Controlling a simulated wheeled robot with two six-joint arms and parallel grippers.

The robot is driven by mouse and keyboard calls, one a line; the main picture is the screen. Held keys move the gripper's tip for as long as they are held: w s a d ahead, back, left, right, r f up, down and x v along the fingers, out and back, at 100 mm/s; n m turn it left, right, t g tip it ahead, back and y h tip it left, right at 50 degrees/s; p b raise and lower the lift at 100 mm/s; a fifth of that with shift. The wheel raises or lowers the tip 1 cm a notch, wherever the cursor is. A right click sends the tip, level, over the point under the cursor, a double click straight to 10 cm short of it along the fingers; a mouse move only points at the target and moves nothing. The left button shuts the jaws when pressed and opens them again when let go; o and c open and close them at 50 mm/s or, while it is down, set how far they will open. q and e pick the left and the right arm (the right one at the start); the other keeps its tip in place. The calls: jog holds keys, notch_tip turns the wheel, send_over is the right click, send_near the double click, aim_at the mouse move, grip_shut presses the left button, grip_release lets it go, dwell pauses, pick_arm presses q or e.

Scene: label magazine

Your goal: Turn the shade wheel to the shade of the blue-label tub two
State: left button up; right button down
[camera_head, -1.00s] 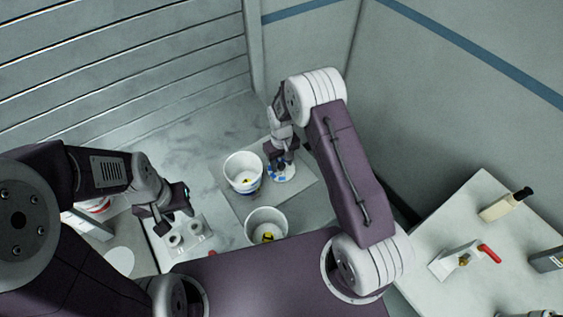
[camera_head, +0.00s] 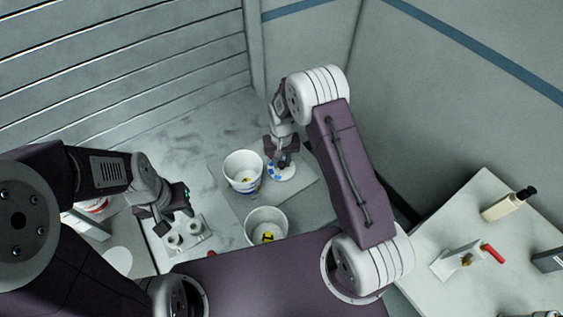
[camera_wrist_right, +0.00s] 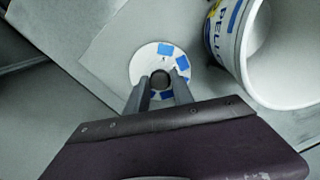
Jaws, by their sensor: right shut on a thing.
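The shade wheel (camera_head: 282,172) is a white disc with blue patches on the grey mat, right of a white tub; it also shows in the right wrist view (camera_wrist_right: 147,62). My right gripper (camera_head: 282,163) reaches down over it. In the right wrist view its fingers (camera_wrist_right: 160,82) are shut on the dark round knob (camera_wrist_right: 159,79) at the wheel's middle. One white tub (camera_head: 243,172) with a blue and yellow label stands left of the wheel; its side also shows in the wrist view (camera_wrist_right: 232,40). A second white tub (camera_head: 266,225) stands nearer me. My left gripper (camera_head: 172,222) hangs at the left; its jaw gap is unclear.
A grey plate with white cylinders (camera_head: 187,235) lies below my left gripper. At the right, a side table (camera_head: 470,215) bears a bottle (camera_head: 508,204) and a red-handled tool (camera_head: 492,253). Walls close in behind. Bare floor lies left of the mat.

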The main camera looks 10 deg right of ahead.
jog(key=m+b, duration=0.1)
jog(key=m, duration=0.5)
jog(key=shift+w, duration=0.1)
jog(key=m+b, duration=0.1)
jog(key=m, duration=0.5)
jog(key=shift+m, duration=0.4)
jog(key=m, duration=1.2)
jog(key=shift+r+m+b, duration=0.1)
jog(key=shift+m+b, duration=0.2)
jog(key=shift+b, duration=0.1)
jog(key=c, duration=1.1)
grip_release()
